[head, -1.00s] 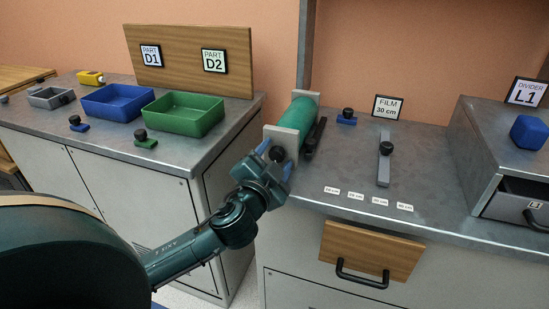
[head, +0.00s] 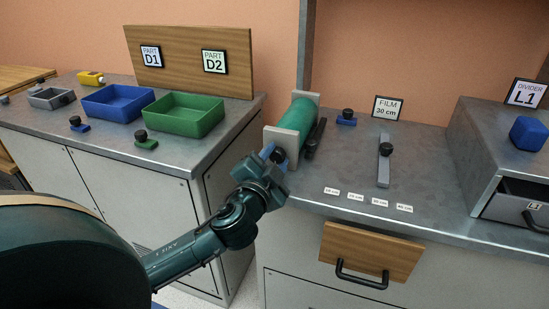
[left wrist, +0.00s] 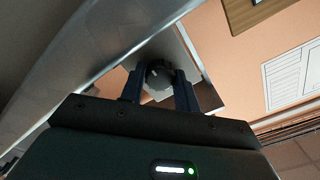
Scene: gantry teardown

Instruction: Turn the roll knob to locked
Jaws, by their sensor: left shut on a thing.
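The green film roll (head: 298,117) lies between two pale end plates on the right-hand counter. The black roll knob (head: 279,156) is on the near end plate (head: 291,147). My left gripper (head: 276,154) is at this plate, its blue fingers around the knob. In the left wrist view the dark knob (left wrist: 159,73) sits between the two fingers of my left gripper (left wrist: 160,84), shut on it. A light mark shows on the knob's face, but I cannot read its setting. My right gripper is in neither view.
A black bar (head: 316,138) lies right beside the roll. A grey slider (head: 384,167) with a black knob and a blue-based knob (head: 347,118) are further right. A drawer handle (head: 362,273) sticks out below. The left counter holds blue (head: 118,101) and green (head: 184,113) trays.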

